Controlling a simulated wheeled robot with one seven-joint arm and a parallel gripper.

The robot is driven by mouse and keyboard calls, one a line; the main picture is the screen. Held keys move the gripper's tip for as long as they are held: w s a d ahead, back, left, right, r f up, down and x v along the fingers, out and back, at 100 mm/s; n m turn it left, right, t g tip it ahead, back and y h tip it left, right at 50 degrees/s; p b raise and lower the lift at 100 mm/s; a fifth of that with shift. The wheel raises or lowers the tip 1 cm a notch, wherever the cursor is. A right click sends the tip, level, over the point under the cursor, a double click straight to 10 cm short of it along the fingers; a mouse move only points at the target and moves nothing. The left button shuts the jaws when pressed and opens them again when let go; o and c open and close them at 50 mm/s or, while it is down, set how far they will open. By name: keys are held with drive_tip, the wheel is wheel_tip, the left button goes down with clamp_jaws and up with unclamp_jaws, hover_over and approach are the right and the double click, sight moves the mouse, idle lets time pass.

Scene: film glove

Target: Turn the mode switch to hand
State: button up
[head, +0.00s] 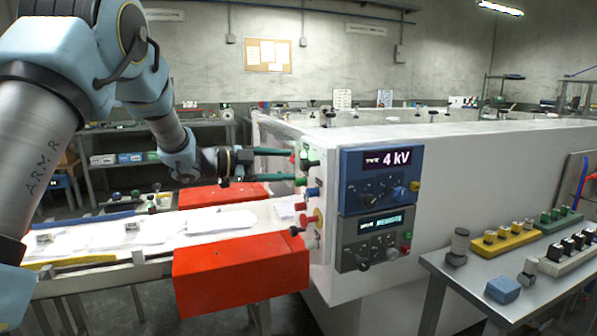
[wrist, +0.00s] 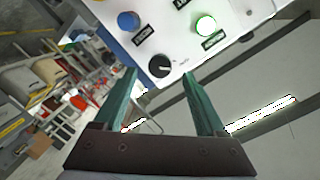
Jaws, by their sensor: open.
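The mode switch appears to be the black rotary knob (wrist: 160,66) with a white pointer mark, near the edge of a white button panel (wrist: 225,12). A small label beside it is too small to read. In the head view a black knob (head: 309,164) sits high on the machine's end panel, close to my fingers. My gripper (wrist: 159,76) has two green fingers, spread apart with nothing held. In the wrist view the knob lies between and just beyond the fingertips. I cannot tell whether they touch it. In the head view my gripper (head: 291,166) points right at the panel.
A blue button (wrist: 128,20) and a lit green button (wrist: 206,25) flank the knob. A blue unit (head: 380,180) reads 4 kV above a grey display unit (head: 376,240). An orange-red block (head: 240,270) and conveyor lie below my arm. A side table (head: 520,300) stands right.

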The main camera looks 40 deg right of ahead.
drive_tip(key=shift+b+v, duration=0.5)
drive_tip(key=shift+v, duration=1.85)
drive_tip(key=w+a+n+t+y, duration=0.2)
drive_tip(key=w+a+n+t, duration=0.95)
drive_tip(key=w, duration=0.35)
drive_tip(key=w+a+f+n+t+y, duration=0.1)
drive_tip(key=a+f+n+t+y, duration=0.2)
drive_tip(key=a, duration=0.6)
drive_tip(key=w+a+f+n+t+y, duration=0.1)
drive_tip(key=w+a+f+n+y, duration=0.25)
drive_tip(key=a, duration=0.55)
drive_tip(key=s+a+f+n+g+y, duration=0.1)
drive_tip(key=s+a+f+n+y, duration=0.3)
drive_tip(key=a, duration=0.3)
drive_tip(key=s+a+f+n+g+y, duration=0.2)
drive_tip(key=s+a+n, duration=0.1)
drive_tip(key=s+a, duration=0.35)
drive_tip(key=s+a+f+n+g, duration=0.2)
drive_tip(key=s+a, duration=0.1)
drive_tip(key=s, duration=0.4)
drive_tip(key=s+a+f+n+g, duration=0.2)
drive_tip(key=s+a+n+g, duration=0.1)
drive_tip(key=s, duration=0.5)
drive_tip(key=shift+a+y, duration=0.35)
drive_tip(key=shift+s, duration=0.1)
